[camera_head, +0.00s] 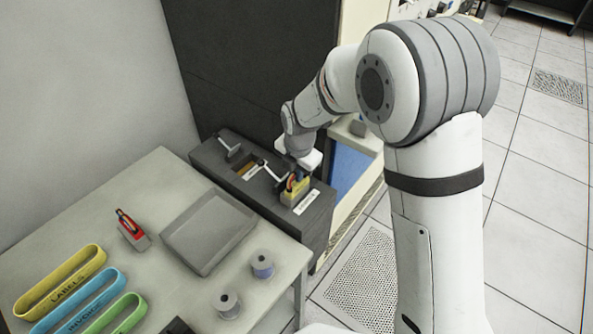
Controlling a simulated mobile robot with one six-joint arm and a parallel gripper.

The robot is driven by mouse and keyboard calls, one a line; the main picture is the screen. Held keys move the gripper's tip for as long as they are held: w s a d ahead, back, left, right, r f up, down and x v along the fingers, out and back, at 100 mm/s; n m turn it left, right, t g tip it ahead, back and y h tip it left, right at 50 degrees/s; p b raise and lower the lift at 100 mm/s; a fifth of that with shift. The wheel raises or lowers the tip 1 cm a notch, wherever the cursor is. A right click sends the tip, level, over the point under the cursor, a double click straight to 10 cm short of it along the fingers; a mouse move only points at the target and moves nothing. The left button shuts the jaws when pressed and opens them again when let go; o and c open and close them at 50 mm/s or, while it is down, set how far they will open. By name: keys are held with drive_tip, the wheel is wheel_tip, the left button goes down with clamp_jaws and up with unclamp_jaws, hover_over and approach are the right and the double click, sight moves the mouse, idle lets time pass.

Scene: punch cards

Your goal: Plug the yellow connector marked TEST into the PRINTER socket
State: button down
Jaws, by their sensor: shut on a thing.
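The yellow connector (293,192), with coloured wires at its top, is at the right end of a dark socket box (316,222). My gripper (297,176) comes down from above and is shut on the yellow connector; its fingers are mostly hidden. The connector's TEST marking cannot be read from here. It sits at or just above the rightmost socket place, beside a white label (307,202) too small to read. I cannot tell whether it is seated. Two lever-like clamps (231,149) stand on the box farther left, by another opening (246,171).
A grey table holds a red connector (132,234), an empty grey tray (208,232), two spools (262,264) and yellow, blue and green labelled bands (62,283). A dark cabinet (225,65) stands behind the box. My arm fills the right middle; tiled floor lies beyond.

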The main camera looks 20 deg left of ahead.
drive_tip(key=shift+f+b, duration=0.7)
drive_tip(key=shift+f, duration=0.15)
idle(0.7)
drive_tip(key=c, duration=1.4)
unclamp_jaws()
